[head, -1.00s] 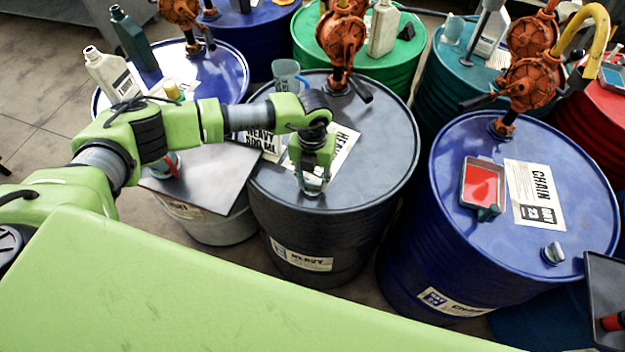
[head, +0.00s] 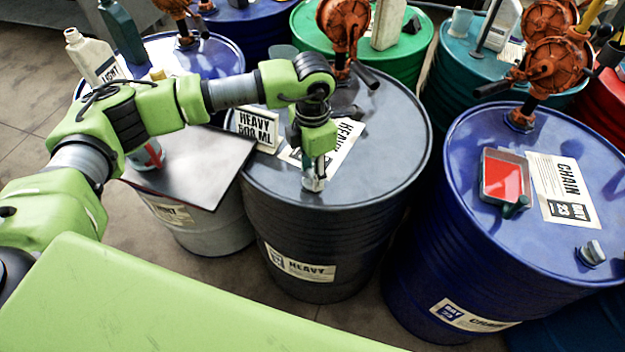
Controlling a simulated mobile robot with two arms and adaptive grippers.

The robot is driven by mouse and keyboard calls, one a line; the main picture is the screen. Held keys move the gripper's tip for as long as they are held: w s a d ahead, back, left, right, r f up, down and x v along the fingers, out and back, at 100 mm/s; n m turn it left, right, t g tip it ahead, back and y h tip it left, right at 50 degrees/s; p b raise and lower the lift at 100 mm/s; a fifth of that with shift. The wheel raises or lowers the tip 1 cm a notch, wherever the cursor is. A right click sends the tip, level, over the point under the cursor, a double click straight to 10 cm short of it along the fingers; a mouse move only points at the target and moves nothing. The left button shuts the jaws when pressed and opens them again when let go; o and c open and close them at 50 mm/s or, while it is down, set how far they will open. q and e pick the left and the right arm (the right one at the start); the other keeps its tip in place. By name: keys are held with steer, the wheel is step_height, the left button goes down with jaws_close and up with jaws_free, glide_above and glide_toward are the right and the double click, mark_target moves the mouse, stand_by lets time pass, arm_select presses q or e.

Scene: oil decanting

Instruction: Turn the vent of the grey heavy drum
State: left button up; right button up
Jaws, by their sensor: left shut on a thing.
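The grey heavy drum (head: 380,160) stands in the middle of the head view, with a "HEAVY" label on its side. My left gripper (head: 313,182) points straight down at the near part of its lid. It is shut on the vent (head: 312,186), a small metal fitting mostly hidden by the fingers. A paper label lies on the lid behind the gripper. An orange hand pump (head: 343,28) stands at the back of the lid. My right gripper does not show.
A "HEAVY 500 ML" card (head: 254,130) stands on the lid at left.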

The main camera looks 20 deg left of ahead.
arm_select(q)
steer(key=m+b, duration=0.5)
steer(key=b, duration=0.1)
steer(key=shift+f, duration=0.2)
steer(key=shift+r+m+b, duration=0.2)
steer(key=shift+m+b, duration=0.95)
steer(key=shift+m, duration=0.05)
steer(key=o, duration=1.1)
steer(key=shift+r, duration=0.1)
step_height(320, 180, up, 12)
steer(key=shift+f, duration=0.1)
